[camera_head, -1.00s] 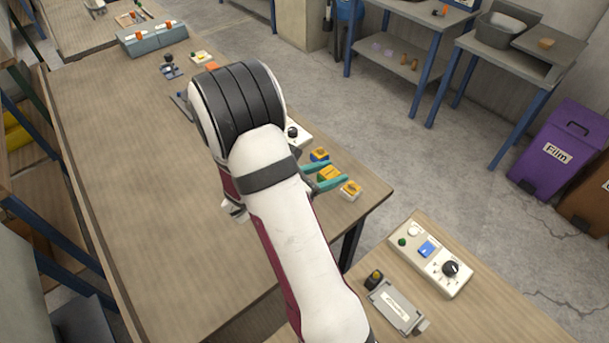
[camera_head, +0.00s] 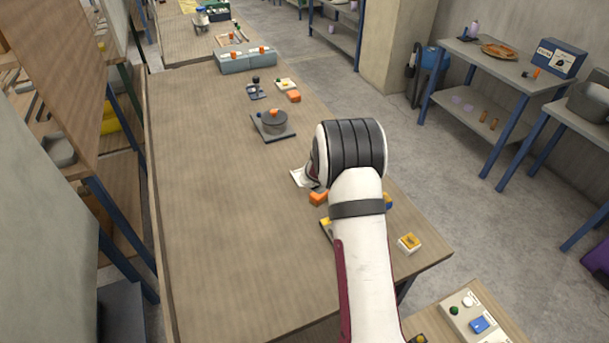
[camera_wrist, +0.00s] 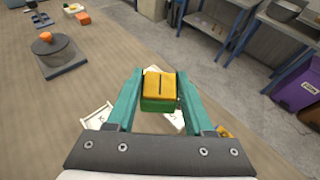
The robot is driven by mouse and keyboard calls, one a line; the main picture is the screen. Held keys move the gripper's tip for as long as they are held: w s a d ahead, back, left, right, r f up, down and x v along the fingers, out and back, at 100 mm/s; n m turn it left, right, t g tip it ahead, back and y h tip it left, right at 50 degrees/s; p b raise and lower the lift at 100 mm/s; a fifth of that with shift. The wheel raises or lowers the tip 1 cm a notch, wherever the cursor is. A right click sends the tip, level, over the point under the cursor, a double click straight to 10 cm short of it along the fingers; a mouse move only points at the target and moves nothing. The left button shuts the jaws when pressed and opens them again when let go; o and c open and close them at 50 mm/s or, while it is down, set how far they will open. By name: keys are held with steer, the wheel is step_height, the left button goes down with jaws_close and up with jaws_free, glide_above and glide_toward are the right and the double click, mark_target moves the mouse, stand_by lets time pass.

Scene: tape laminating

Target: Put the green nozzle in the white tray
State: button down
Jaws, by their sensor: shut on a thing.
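In the wrist view my gripper (camera_wrist: 159,88) has its two teal fingers closed on the sides of a small block with a green body and an orange slotted top, which I take for the green nozzle (camera_wrist: 158,105). It is held above the table. White pieces show beyond and below the fingers, one at the left (camera_wrist: 97,117); they may be the white tray, but the gripper covers much of them. In the head view a white flat thing (camera_head: 298,178) shows left of my arm, partly hidden by it.
A round grey pot-like thing on a dark plate (camera_head: 274,123) stands farther up the table. A white-and-yellow block (camera_head: 409,243) sits near the right edge. The left side of the table is clear.

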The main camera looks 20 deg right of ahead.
steer(key=w+a+f, duration=0.4)
steer(key=w, duration=0.1)
steer(key=w+a+f, duration=0.2)
steer(key=w+a, duration=0.1)
steer(key=shift+f, duration=0.2)
steer(key=f, duration=0.4)
steer(key=shift+w+a, duration=0.15)
steer(key=shift+a, duration=0.05)
steer(key=shift+f, duration=0.1)
steer(key=shift+f, duration=0.65)
steer(key=shift+c, duration=1.4)
jaws_free()
